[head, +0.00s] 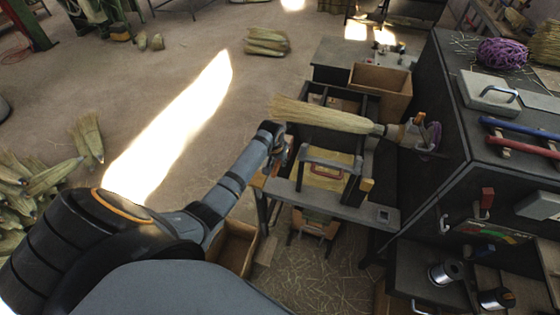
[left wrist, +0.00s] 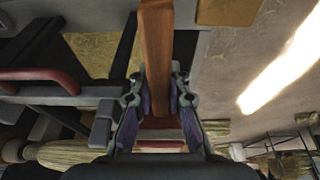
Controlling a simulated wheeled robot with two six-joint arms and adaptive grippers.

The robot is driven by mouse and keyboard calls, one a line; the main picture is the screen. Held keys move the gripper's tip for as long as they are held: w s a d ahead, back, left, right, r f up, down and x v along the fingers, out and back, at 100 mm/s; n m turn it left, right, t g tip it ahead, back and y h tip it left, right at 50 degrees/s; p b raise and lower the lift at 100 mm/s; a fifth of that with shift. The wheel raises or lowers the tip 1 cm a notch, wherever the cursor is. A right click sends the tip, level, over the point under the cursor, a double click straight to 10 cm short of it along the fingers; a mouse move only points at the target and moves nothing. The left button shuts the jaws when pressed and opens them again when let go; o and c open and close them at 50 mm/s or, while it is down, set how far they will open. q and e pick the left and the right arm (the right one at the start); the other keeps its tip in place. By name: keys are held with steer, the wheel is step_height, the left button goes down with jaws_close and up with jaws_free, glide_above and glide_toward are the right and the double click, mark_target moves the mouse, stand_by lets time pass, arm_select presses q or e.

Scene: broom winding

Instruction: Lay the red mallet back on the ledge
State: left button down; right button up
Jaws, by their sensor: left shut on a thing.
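My left gripper (head: 284,150) is shut on the red mallet, whose brown wooden handle (left wrist: 158,60) runs between the fingers in the left wrist view (left wrist: 160,100). A red part shows beyond the fingers and looks like the mallet's head (left wrist: 160,138), partly hidden. In the head view my gripper hides most of the mallet. I cannot tell whether the mallet touches anything. My right gripper is not in view.
A straw broom (head: 325,116) lies across the bench, clamped at its right end. A red-handled part (head: 325,171) sits in the bench's middle. A wooden box (head: 380,88) stands behind. A dark cabinet (head: 440,130) bounds the right. Open floor lies to the left.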

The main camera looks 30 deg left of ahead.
arm_select(q)
steer(key=f+b, duration=0.6)
steer(key=f, duration=0.1)
steer(key=f+b, duration=0.6)
steer(key=f, duration=0.1)
steer(key=f+b, duration=0.6)
steer(key=f, duration=0.2)
steer(key=shift+w+b, duration=0.25)
steer(key=shift+b, duration=0.15)
steer(key=shift+f, duration=0.4)
